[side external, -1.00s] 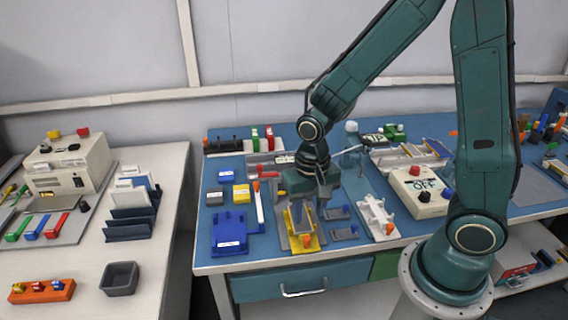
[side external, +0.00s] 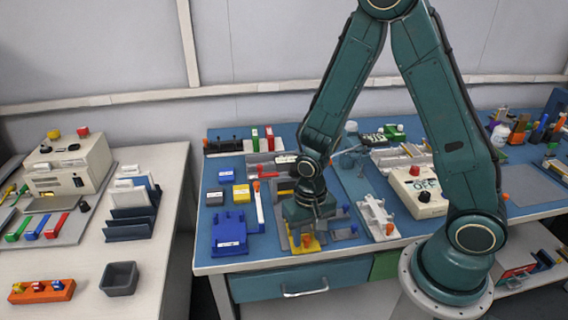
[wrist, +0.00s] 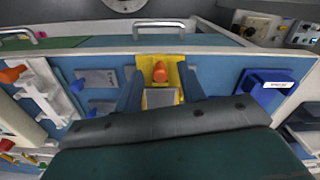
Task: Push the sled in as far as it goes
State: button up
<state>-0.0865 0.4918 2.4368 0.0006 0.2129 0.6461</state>
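A yellow fixture (side external: 314,247) with an orange knob (side external: 307,240) sits near the front edge of the blue bench; I take it to hold the sled. My gripper (side external: 308,228) is over it and hides most of it. In the wrist view the yellow part (wrist: 174,66) and orange knob (wrist: 159,72) show between my two spread fingers (wrist: 161,86). A light grey plate (wrist: 160,98) lies behind the knob. The fingers are open, one on each side of the yellow part. Whether either touches it I cannot tell.
A blue block fixture (side external: 229,234) stands left of the yellow one. A white fixture with orange knobs (side external: 376,217) and small grey-blue plates (side external: 343,233) are to the right. A control box reading OFF (side external: 418,190) stands further right. The bench's front edge is close.

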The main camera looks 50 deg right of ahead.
jog(key=shift+c, duration=0.4)
grip_shut()
jog(key=shift+w+d, duration=1.6)
jog(key=shift+w, duration=0.05)
jog(key=shift+o, duration=0.4)
grip_release()
